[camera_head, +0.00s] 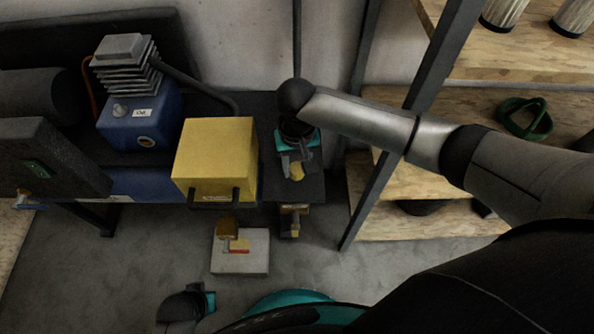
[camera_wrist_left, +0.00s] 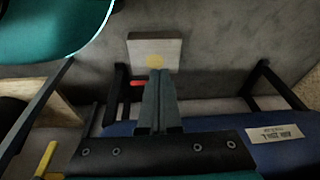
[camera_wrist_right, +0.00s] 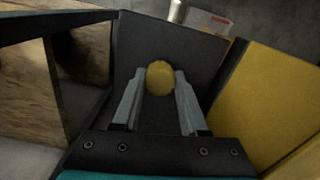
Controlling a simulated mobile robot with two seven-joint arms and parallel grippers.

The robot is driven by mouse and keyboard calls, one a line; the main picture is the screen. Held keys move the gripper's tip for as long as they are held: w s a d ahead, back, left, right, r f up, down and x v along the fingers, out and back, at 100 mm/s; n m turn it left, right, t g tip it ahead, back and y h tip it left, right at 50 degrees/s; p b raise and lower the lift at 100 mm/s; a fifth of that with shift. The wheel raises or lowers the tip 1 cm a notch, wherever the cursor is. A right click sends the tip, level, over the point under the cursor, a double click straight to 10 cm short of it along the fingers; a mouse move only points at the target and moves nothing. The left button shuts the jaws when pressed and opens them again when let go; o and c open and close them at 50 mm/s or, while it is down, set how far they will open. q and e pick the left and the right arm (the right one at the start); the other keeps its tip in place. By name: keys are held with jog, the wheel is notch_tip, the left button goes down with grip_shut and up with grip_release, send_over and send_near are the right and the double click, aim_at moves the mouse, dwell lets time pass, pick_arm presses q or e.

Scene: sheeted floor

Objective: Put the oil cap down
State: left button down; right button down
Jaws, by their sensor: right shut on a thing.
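The oil cap (camera_head: 297,172) is a small yellow knob, also seen in the right wrist view (camera_wrist_right: 160,78). My right gripper (camera_wrist_right: 160,82) is shut on it, with one finger on each side. In the head view my right gripper (camera_head: 296,160) points down over a dark flat top (camera_head: 312,186), right of the yellow box. Whether the cap touches that top I cannot tell. My left gripper (camera_wrist_left: 157,78) has its fingers together with nothing visible between them. In the left wrist view it is above a pale block (camera_wrist_left: 172,44) with a round yellow spot.
A blue compressor (camera_head: 165,110) with a finned pump (camera_head: 126,62) stands at the left. A yellow box (camera_head: 216,150) is beside the right gripper. Wooden shelves (camera_head: 400,185) with a dark post (camera_head: 372,170) stand close on the right. The pale block (camera_head: 228,262) is on the grey floor.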

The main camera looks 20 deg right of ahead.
jog(key=shift+w+f+b, duration=0.1)
jog(key=shift+f+b, duration=0.45)
jog(key=shift+b, duration=0.1)
pick_arm(q)
jog(key=r, duration=0.1)
jog(key=d+r, duration=0.1)
jog(key=r, duration=0.1)
jog(key=shift+r, duration=0.3)
pick_arm(e)
jog(key=shift+c, duration=2.2)
grip_release()
jog(key=shift+f, duration=0.15)
pick_arm(q)
jog(key=shift+f, duration=0.1)
